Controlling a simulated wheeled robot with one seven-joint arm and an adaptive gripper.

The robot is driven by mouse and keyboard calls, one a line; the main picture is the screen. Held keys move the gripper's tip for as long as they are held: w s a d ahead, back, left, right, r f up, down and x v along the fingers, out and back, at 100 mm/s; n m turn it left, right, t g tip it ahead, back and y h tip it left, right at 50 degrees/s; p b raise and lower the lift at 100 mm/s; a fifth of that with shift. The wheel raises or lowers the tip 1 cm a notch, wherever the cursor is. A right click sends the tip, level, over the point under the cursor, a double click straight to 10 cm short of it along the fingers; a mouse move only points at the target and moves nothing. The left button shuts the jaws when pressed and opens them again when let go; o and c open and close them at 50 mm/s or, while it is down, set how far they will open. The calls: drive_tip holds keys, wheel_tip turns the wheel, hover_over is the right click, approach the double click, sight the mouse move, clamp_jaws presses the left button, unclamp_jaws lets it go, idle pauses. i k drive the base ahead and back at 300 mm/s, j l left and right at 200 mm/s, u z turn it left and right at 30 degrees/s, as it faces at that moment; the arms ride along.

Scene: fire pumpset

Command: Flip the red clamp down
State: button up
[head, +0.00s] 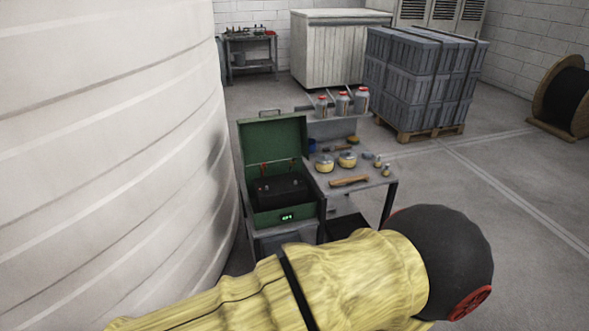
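A green box (259,217) with its lid (273,142) raised stands on a low stand left of centre. A black block like a battery (280,189) sits inside it. A small red piece (264,169), which looks like the red clamp, stands up at the back left of the block, in front of the lid. A similar small, darker upright piece (291,164) is at the back right. Both are too small to show their exact shape. My gripper is not in view.
A wrinkled yellow cover (365,277) with a dark round end (448,262) crosses the bottom; I cannot tell if it is mine. A big white tank (105,150) fills the left. A side table (375,177) holds pots and small items.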

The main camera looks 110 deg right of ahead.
sight(263, 170)
drive_tip(key=z, duration=3.6)
drive_tip(key=i+j, duration=0.1)
drive_tip(key=i, duration=0.45)
drive_tip(key=i+j+z, duration=0.1)
drive_tip(key=i, duration=0.5)
